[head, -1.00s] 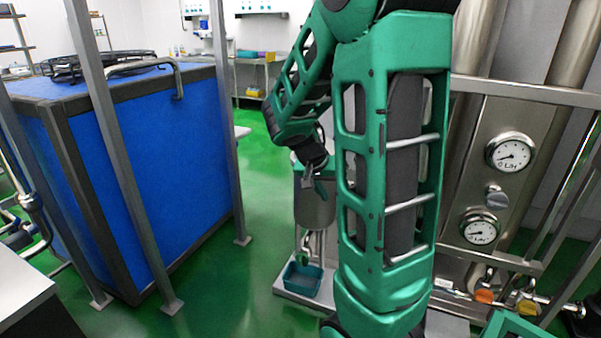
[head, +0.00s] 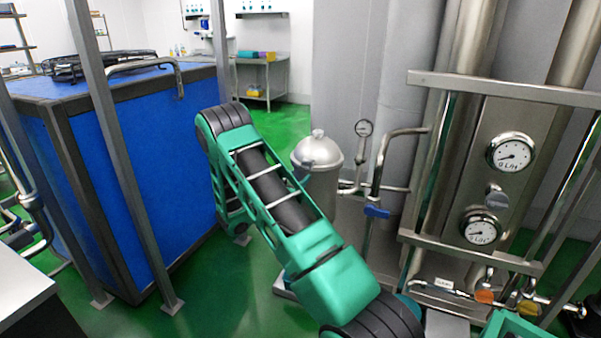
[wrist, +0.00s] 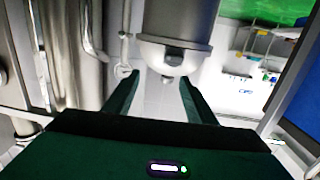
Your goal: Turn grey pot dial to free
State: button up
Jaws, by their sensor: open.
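The grey pot (head: 317,185) stands in the middle of the head view, with a domed lid and a small knob (head: 318,134) on top. Its lower part is hidden behind my arm. The wrist view is upside down: the pot (wrist: 180,25) hangs from the top edge, its dome and knob (wrist: 172,78) pointing down. My gripper (wrist: 160,80) is open, with one dark green finger on each side of the knob in the picture. I cannot tell the depth between them or read any dial marking. The head view does not show my gripper.
A steel panel with two gauges (head: 511,153) stands further right. A blue tank (head: 150,170) is at left. Green floor is open behind.

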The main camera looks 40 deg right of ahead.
aim_at(303, 168)
jog(key=shift+n+t, duration=0.4)
jog(key=shift+t, duration=0.4)
jog(key=w+d, duration=0.2)
jog(key=d, duration=0.1)
jog(key=w+d+f, duration=0.1)
jog(key=w+d, duration=0.1)
jog(key=d, duration=0.1)
jog(key=w+d+f, duration=0.1)
jog(key=w+d, duration=0.1)
jog(key=d, duration=0.1)
jog(key=shift+a, duration=0.1)
jog(key=c, duration=1)
